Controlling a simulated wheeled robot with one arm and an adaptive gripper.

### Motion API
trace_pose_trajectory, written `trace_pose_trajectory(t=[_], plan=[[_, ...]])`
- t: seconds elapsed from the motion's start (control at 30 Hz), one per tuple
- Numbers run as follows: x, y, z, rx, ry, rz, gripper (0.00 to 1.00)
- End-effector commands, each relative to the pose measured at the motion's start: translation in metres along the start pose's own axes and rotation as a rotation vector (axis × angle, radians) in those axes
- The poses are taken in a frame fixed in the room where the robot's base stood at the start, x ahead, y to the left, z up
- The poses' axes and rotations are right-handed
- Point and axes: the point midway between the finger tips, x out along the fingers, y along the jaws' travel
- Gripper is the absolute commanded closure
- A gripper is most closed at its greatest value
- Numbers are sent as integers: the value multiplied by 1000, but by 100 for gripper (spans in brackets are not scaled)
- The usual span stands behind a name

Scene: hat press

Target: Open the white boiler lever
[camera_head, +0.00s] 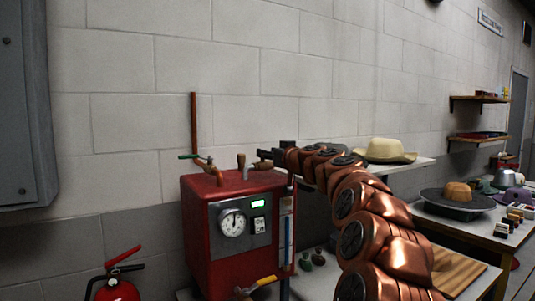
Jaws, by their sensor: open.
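The red boiler (200,235) stands against the wall, with a round gauge (232,223) and a green-lit display on its front panel. A small pale piece (246,173) shows on its top beside a short brown handle (241,160); it may be the white lever, but it is too small to be sure. My gripper (262,157), at the end of my copper arm, is above the boiler's top right, just right of the pale piece. It is open and looks empty. I cannot tell whether it touches anything.
A green lever (188,156) is on the boiler's top left near an upright copper pipe (194,125). A yellow lever (265,281) is low on its front. A red fire extinguisher (118,290) stands left. Hats lie on the shelf and table at right.

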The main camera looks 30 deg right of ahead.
Motion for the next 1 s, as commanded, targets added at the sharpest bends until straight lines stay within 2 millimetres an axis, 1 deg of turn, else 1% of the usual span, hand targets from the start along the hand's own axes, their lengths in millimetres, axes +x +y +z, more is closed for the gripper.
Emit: trace_pose_trajectory(t=[0.1, 0.5, 0.53, 0.97, 1.0], plan=[[0, 0, 0, 0, 0, -1, 56], [0, -1, 0, 1, 0, -1, 98], [0, -1, 0, 1, 0, -1, 100], [0, -1, 0, 1, 0, -1, 100], [-1, -8, 0, 1, 0, -5, 100]])
